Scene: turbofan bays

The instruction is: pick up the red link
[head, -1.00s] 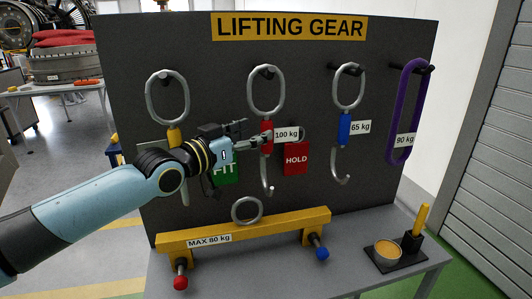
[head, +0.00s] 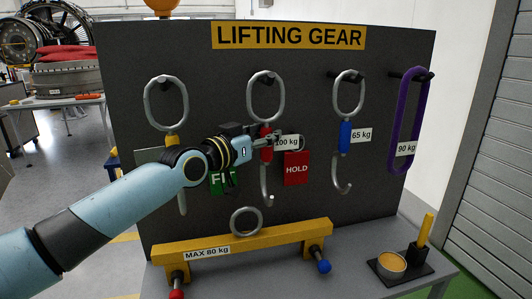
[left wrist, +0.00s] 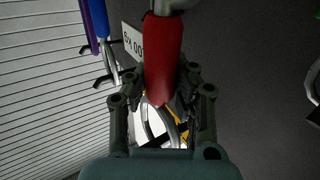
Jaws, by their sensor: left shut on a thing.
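The red link (head: 265,157) is the red middle piece of a hanging steel hook link, with a ring (head: 266,97) above on a peg and a hook (head: 266,186) below. My left gripper (head: 268,145) is at the red piece, its fingers on either side of it. In the left wrist view the red link (left wrist: 163,55) lies between the two fingers (left wrist: 160,85), which are shut on it. A 100 kg label (head: 289,142) is beside it, partly covered by the fingers. My right gripper is not in view.
A red HOLD tag (head: 297,168) and a partly hidden green FIT tag (head: 222,183) hang nearby. A blue link (head: 345,136) and a purple sling (head: 404,120) hang at right. A yellow beam (head: 240,239) and a tin (head: 391,264) stand on the table below.

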